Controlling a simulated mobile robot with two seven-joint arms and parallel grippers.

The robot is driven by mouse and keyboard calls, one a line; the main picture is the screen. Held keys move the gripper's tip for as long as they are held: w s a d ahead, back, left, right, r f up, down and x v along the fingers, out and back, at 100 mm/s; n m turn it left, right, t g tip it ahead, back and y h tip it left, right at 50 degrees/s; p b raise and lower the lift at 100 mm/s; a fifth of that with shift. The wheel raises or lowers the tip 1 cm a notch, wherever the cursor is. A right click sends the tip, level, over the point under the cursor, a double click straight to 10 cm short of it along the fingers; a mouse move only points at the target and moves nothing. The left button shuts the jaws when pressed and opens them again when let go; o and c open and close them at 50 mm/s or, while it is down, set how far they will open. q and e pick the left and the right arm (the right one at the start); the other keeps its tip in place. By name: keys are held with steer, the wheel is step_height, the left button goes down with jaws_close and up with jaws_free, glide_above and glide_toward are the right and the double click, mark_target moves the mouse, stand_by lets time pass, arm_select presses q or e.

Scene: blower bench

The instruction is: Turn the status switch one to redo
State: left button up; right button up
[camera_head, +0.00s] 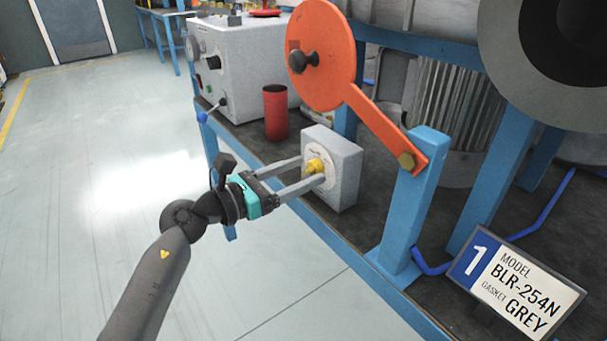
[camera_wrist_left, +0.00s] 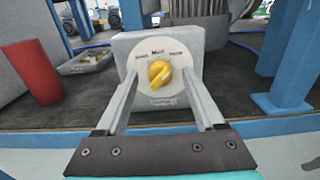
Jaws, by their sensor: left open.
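The status switch is a grey box (camera_head: 345,160) with a white round dial and a yellow knob (camera_head: 315,167), standing on the bench edge. In the left wrist view the box (camera_wrist_left: 200,46) faces me and the yellow knob (camera_wrist_left: 159,73) sits in the middle of the labelled dial (camera_wrist_left: 146,56). The labels are too small to read surely. My left gripper (camera_head: 312,172) is open, with its fingers pointing at the dial, one on each side of the knob. I cannot tell whether they touch it. My right gripper is not in view.
A red cup (camera_head: 276,113) stands left of the box, by a grey control cabinet (camera_head: 245,65). An orange disc with an arm (camera_head: 330,60) and a blue post (camera_head: 410,195) rise at the right. A model sign (camera_head: 515,285) stands front right. The floor at left is clear.

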arm_select(q)
steer(key=shift+w+d, duration=0.25)
steer(key=shift+d, duration=0.15)
jaws_close()
stand_by(0.4)
